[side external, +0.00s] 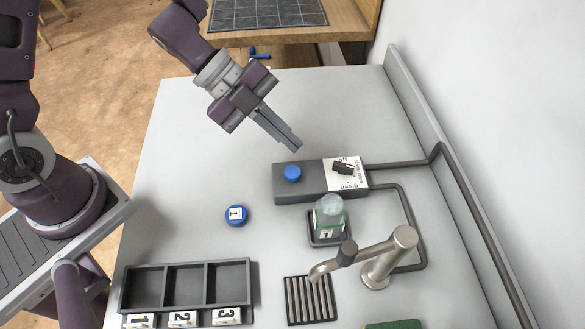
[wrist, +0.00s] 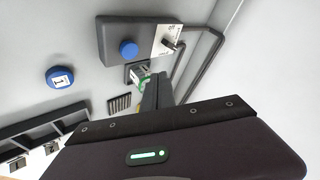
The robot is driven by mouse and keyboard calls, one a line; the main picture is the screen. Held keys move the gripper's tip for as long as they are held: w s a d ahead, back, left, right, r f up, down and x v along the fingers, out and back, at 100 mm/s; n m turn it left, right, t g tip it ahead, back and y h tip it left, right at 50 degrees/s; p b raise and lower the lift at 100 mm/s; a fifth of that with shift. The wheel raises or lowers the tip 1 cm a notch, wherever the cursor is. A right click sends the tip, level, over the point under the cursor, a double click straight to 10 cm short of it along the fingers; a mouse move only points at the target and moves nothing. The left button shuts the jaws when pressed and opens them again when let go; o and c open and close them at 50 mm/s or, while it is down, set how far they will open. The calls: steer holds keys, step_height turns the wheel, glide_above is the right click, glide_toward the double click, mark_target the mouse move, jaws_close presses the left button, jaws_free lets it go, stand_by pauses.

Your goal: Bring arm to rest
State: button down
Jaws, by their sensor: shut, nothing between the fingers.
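My gripper (side external: 296,146) is shut and empty, in the air above the table (side external: 190,160), behind the grey control box. It also shows in the wrist view (wrist: 158,78), where its fingers hide part of the scene. The control box (side external: 282,190) carries a blue button (side external: 292,173) and a black knob (side external: 343,167) on a white label. A clear bottle (side external: 329,211) with a green label marked 1 stands upright on a dark square holder. A blue disc (side external: 236,215) marked 1 lies on the table to the left.
A dark three-compartment tray (side external: 185,264), its compartments empty, sits at the front left. A metal faucet (side external: 380,265) stands beside a slotted drain (side external: 309,300). Pipes (side external: 402,165) run from the box along the right wall. The table's back left is clear.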

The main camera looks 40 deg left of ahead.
stand_by(0.4)
steer(key=w+a+r+n+t+y, duration=0.3)
steer(key=w+a+r+n+t, duration=0.1)
steer(key=w+a+r, duration=0.1)
steer(key=s+a+r+n+t+y, duration=0.2)
steer(key=s+a+r+n+y, duration=0.2)
steer(key=a+r+n+y, duration=0.45)
steer(key=s+r+n+g+h, duration=0.2)
steer(key=s+n, duration=0.8)
steer(key=s, duration=0.8)
steer(key=shift+a+g+h, duration=0.45)
steer(key=shift+g, duration=0.35)
steer(key=shift+w+r, duration=0.1)
steer(key=shift+r, duration=0.05)
